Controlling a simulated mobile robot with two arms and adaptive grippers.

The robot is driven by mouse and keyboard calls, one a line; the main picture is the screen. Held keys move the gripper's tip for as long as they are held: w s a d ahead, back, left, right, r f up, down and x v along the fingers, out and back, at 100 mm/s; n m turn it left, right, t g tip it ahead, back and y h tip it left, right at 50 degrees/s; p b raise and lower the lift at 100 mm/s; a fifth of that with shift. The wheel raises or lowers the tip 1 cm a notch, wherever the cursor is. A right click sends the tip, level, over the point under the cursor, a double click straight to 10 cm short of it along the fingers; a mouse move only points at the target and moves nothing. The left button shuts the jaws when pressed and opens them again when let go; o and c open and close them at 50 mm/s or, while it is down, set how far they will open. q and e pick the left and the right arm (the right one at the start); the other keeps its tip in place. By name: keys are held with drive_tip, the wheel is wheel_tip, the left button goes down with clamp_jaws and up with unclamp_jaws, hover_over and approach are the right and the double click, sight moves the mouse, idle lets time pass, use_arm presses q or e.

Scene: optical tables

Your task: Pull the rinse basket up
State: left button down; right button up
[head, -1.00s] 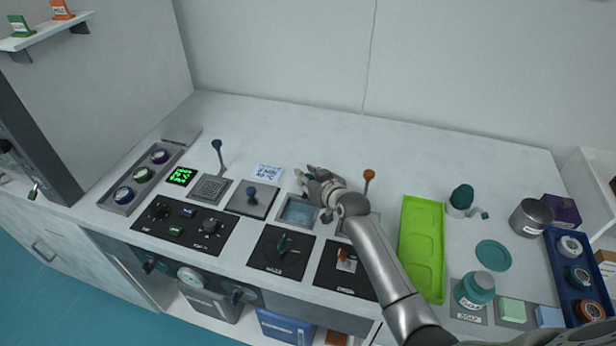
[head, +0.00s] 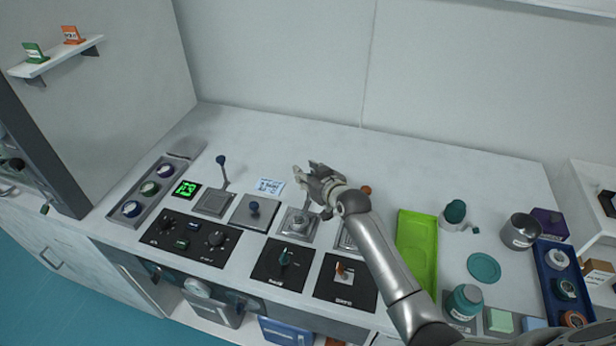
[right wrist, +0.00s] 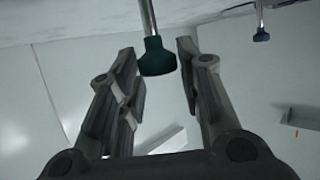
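In the head view the rinse tank (head: 283,226) is the square metal opening behind the rinse control panel. A grey metal piece with a rounded middle, seemingly the rinse basket (head: 298,224), fills the opening, and a rod rises from it towards my right gripper (head: 318,180). In the head view the hand hides this knob. My left gripper is out of view.
A blue-knobbed handle (head: 220,160) and a lid with a blue knob (head: 254,208) stand to the left. An orange knob (head: 366,190) is close to the right forearm, with a green tray (head: 416,245) beyond. The table behind the hand is clear.

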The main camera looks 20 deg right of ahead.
drive_tip(key=shift+o, duration=0.8)
drive_tip(key=shift+s+f, duration=0.1)
drive_tip(key=shift+f, duration=0.15)
drive_tip(key=v, duration=1.2)
